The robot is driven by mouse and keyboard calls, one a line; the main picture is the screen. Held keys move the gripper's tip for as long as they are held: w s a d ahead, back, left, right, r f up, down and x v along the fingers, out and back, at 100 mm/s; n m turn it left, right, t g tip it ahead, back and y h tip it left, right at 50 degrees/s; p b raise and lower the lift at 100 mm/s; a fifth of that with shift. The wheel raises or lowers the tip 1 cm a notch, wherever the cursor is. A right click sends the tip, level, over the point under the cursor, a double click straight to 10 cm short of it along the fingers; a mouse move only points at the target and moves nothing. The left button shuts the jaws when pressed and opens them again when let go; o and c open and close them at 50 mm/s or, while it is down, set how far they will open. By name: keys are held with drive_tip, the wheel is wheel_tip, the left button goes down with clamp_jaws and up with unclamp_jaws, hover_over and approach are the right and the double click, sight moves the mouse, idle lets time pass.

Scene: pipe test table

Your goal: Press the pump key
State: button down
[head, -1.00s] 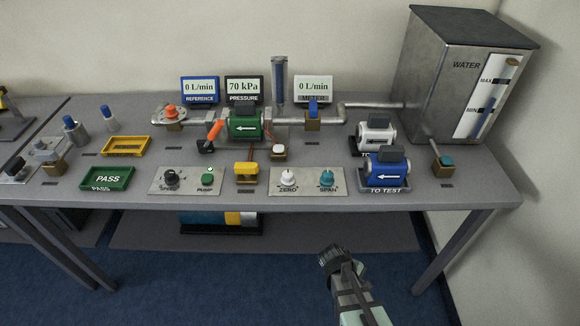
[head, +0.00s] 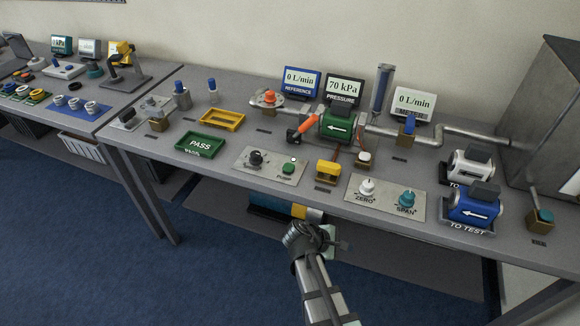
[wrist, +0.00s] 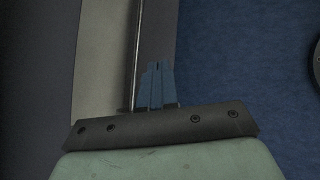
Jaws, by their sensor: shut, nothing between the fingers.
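The pump key is a green button (head: 288,169) on a small light panel (head: 248,163), left of the middle in the head view. The word PUMP is printed below it, and a black knob (head: 256,158) is to its left. A small pale dot shows just above the key. My gripper (head: 342,245) is in front of the table's front edge, below and to the right of the key, and apart from it. In the wrist view its blue-grey fingers (wrist: 158,84) are together with nothing between them. The key is not visible in the wrist view.
A yellow block (head: 326,172) stands just right of the panel, then a panel with ZERO and SPAN knobs (head: 385,199). A green PASS tray (head: 201,145) lies to the left. A pipe with a green meter (head: 336,127) runs behind. A lower shelf (head: 400,268) sits under the table.

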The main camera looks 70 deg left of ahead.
drive_tip(key=s+a+r+n+t+y, duration=0.1)
drive_tip(key=s+a+r+n+y, duration=0.1)
drive_tip(key=s+a+r, duration=0.5)
drive_tip(key=s+a+r+n+t+y, duration=0.1)
drive_tip(key=s+a+r+n+y, duration=0.2)
drive_tip(key=s, duration=0.5)
wheel_tip(320, 180, up, 19)
drive_tip(key=m+g, duration=0.2)
drive_tip(key=g, duration=0.1)
hover_over(287, 169)
drive_tip(key=shift+r, duration=0.1)
drive_tip(key=shift+f, duration=4.4)
drive_tip(key=shift+f, duration=0.25)
drive_tip(key=shift+f, duration=0.2)
